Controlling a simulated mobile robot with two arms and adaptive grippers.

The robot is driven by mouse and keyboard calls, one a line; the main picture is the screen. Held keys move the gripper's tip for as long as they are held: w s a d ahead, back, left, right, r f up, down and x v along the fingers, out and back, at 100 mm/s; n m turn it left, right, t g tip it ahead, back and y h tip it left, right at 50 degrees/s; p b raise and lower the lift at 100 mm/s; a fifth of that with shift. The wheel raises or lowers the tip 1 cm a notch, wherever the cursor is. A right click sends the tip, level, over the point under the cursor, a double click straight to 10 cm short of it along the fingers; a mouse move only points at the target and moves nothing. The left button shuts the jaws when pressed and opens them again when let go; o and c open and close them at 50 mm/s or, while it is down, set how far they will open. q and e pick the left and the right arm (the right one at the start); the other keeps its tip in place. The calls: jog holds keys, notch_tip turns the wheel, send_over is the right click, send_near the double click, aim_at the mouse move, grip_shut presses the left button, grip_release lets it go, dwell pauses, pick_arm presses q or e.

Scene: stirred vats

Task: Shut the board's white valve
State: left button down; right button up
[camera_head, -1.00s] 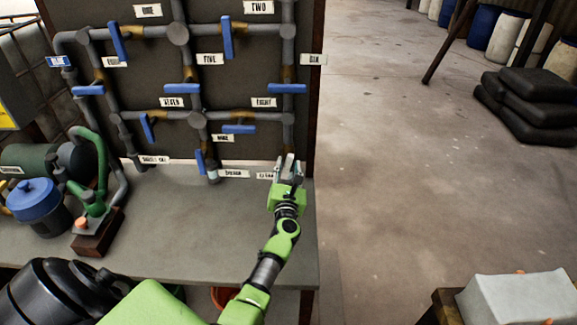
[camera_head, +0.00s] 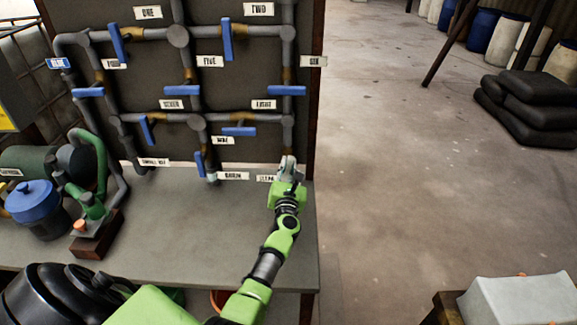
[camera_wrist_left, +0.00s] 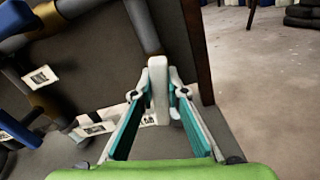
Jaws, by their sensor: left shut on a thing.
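The white valve's lever (camera_wrist_left: 158,84) stands between the fingertips of my left gripper in the left wrist view. It is at the foot of the board's right-hand pipe. My left gripper (camera_head: 287,168) is shut on this lever, with a finger on each side. In the head view the fingers mostly hide the lever. The board (camera_head: 240,75) carries grey pipes and several blue-handled valves. My right gripper is not in view.
The grey bench (camera_head: 190,225) runs below the board, with a green pump (camera_head: 90,205) and a blue-lidded pot (camera_head: 35,203) at left. Blue handles (camera_head: 239,131) stick out above my gripper. Open floor (camera_head: 410,170) lies to the right.

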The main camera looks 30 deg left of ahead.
pick_arm(q)
jog(key=m, duration=0.4)
jog(key=shift+w+d+f, duration=0.15)
jog(key=shift+d, duration=0.05)
jog(key=m, duration=0.3)
jog(key=shift+w+d+f+m+p, duration=0.1)
jog(key=shift+d+f+m+p, duration=0.1)
jog(key=shift+m+p, duration=0.15)
jog(key=shift+d+f+m+p, duration=0.1)
jog(key=shift+f+m+p, duration=0.15)
jog(key=shift+m, duration=1.55)
jog(key=shift+f+m+p, duration=0.15)
jog(key=shift+m+p, duration=0.1)
jog(key=shift+m, duration=1.5)
jog(key=c, duration=2)
grip_release()
